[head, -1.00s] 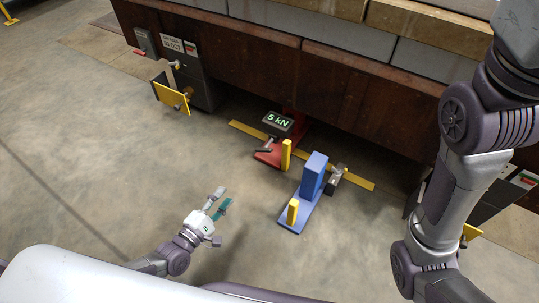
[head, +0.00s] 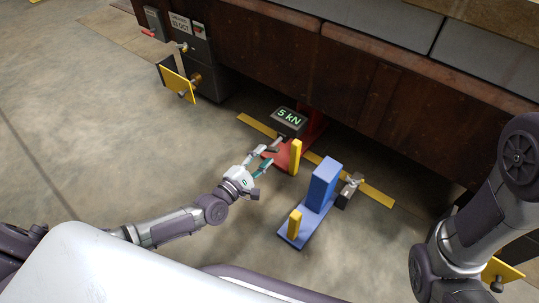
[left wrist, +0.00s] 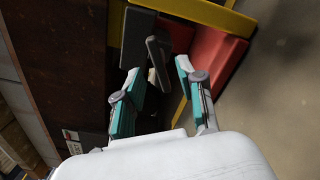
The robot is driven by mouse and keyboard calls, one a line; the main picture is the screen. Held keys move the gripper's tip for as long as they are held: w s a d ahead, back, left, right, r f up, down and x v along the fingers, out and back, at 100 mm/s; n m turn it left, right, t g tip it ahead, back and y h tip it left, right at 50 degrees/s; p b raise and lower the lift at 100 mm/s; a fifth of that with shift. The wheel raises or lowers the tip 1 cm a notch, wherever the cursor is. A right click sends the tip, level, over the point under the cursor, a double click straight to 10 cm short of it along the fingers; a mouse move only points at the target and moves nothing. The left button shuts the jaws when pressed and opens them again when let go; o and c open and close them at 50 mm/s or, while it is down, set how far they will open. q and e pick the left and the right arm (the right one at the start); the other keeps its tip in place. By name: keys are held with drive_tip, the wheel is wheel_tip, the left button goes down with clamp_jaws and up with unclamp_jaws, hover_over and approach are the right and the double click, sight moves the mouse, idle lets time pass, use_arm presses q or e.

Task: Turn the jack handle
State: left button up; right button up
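The jack (head: 289,121) stands on the floor at the foot of the dark structure, with a red base and a display reading 5 kN. In the head view its handle is largely hidden by my left gripper (head: 270,157). In the left wrist view the dark grey jack handle (left wrist: 157,52) lies between and just beyond the fingertips of my left gripper (left wrist: 160,75). The fingers are open, with a gap on each side of the handle. My right arm is at the right edge of the head view, and its gripper is out of view.
A yellow post (head: 296,157) stands close right of my left gripper. A blue stand (head: 323,185) with another yellow post (head: 295,224) is further right. A grey box (head: 348,192) sits beside it. A control box with a yellow plate (head: 178,85) is at the left. Floor at left is clear.

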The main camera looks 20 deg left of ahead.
sight(268, 151)
use_arm(q)
drive_tip(key=shift+b+x, duration=0.5)
drive_tip(key=shift+x, duration=1.25)
clamp_jaws()
